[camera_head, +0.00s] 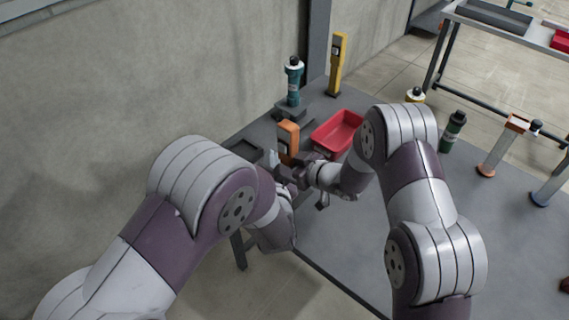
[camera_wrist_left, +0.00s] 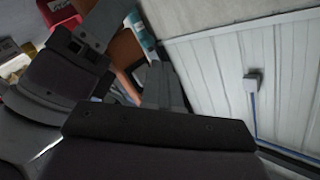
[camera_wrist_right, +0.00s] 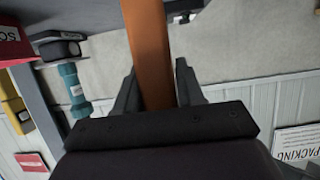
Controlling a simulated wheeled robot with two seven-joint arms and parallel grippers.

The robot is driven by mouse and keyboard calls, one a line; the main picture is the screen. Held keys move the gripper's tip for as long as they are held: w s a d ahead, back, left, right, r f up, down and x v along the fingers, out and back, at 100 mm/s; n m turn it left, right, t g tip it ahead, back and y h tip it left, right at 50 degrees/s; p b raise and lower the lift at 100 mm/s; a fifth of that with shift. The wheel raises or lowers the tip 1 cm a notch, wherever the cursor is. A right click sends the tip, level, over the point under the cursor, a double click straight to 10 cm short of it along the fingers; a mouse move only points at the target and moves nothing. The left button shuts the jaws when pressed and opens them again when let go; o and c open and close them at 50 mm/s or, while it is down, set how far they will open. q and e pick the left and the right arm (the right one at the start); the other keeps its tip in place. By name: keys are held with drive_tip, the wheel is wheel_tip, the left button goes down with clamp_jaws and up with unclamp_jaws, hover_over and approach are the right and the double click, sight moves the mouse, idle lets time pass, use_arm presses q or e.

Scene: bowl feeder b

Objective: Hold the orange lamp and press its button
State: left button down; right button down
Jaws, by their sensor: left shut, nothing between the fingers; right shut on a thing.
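The orange lamp (camera_head: 288,138) is upright above the left part of the grey table in the head view. My right gripper (camera_wrist_right: 155,88) is shut on its orange body (camera_wrist_right: 148,50), which runs between the two fingers in the right wrist view. My left gripper (camera_head: 274,160) is shut and empty, close beside the lamp on its left. In the left wrist view its fingers (camera_wrist_left: 162,85) are together, with the orange lamp (camera_wrist_left: 125,50) just to their left. The lamp's button cannot be made out.
A teal lamp (camera_head: 293,82) on a dark stand and a yellow post-shaped tool (camera_head: 338,62) are at the back. A dark green lamp (camera_head: 453,131) stands at the right. A concrete wall (camera_head: 120,90) closes off the left.

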drive_tip(key=shift+f, duration=0.1)
use_arm(q)
drive_tip(key=s+a, duration=0.4)
drive_tip(key=shift+s+a, duration=0.1)
use_arm(e)
drive_tip(key=c, duration=0.6)
unclamp_jaws()
use_arm(q)
wheel_tip(320, 180, up, 2)
drive_tip(key=shift+r+p, duration=0.1)
drive_tip(key=shift+p, duration=1)
use_arm(e)
drive_tip(key=f+v, duration=0.2)
drive_tip(key=v, duration=1.7)
drive_tip(key=shift+s+d+f, duration=0.3)
drive_tip(key=shift+s+d, duration=0.25)
drive_tip(key=shift+s, duration=0.05)
